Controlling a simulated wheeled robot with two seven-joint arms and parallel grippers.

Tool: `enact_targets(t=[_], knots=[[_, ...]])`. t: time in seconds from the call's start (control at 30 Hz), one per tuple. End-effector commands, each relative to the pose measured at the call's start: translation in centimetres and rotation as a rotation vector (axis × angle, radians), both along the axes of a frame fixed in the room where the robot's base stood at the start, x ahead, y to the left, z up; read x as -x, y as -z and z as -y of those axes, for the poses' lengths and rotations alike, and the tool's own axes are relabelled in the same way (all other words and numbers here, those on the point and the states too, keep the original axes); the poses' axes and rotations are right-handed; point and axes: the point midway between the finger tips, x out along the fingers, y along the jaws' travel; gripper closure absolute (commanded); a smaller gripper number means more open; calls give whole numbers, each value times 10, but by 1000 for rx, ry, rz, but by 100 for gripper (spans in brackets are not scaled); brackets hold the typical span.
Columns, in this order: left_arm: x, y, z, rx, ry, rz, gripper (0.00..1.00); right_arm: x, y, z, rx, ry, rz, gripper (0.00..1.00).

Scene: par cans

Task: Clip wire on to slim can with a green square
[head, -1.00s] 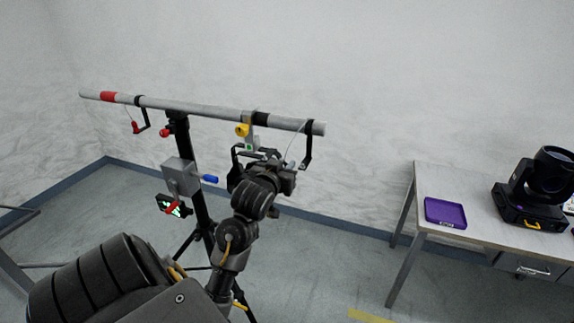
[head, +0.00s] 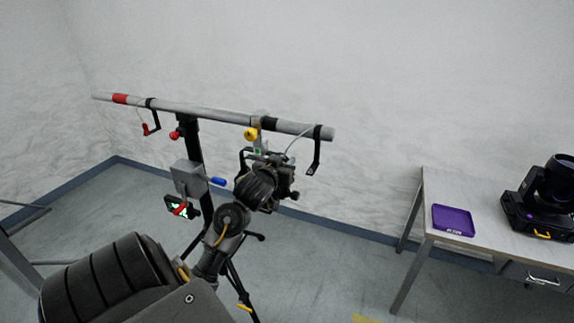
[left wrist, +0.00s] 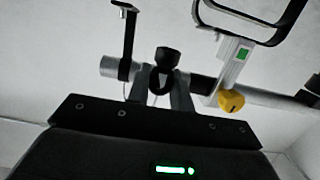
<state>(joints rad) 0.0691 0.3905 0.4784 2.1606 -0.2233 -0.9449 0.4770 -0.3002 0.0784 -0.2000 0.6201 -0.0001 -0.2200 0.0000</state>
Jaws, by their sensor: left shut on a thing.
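A grey hook clamp with a green square (head: 258,152) and a yellow knob (head: 250,134) hangs on the bar. In the left wrist view its green square (left wrist: 243,54) is plain, beside a black yoke (left wrist: 275,35). The slim can below is mostly hidden by my arm in the head view. My left gripper (head: 287,168) is close to the right of the clamp, below the bar. It is shut on the wire's dark end (left wrist: 164,62). The thin pale wire (head: 299,141) curves from the bar's right end to my gripper. My right gripper is not in view.
The bar (head: 200,112) rests on a black stand. A black bracket (head: 316,157) hangs at its right end, and a red-ended wire (head: 146,128) hangs at the left. A table (head: 480,208) at the right bears a purple tray (head: 453,220) and a moving-head light (head: 540,205).

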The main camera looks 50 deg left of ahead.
Motion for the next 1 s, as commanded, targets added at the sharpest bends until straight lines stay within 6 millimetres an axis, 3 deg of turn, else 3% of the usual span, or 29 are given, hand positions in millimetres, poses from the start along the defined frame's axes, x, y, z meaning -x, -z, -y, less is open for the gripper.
enact_targets(t=[1.0], knots=[[-17, 1, -52, 0, 0, 1, 100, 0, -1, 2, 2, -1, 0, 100]])
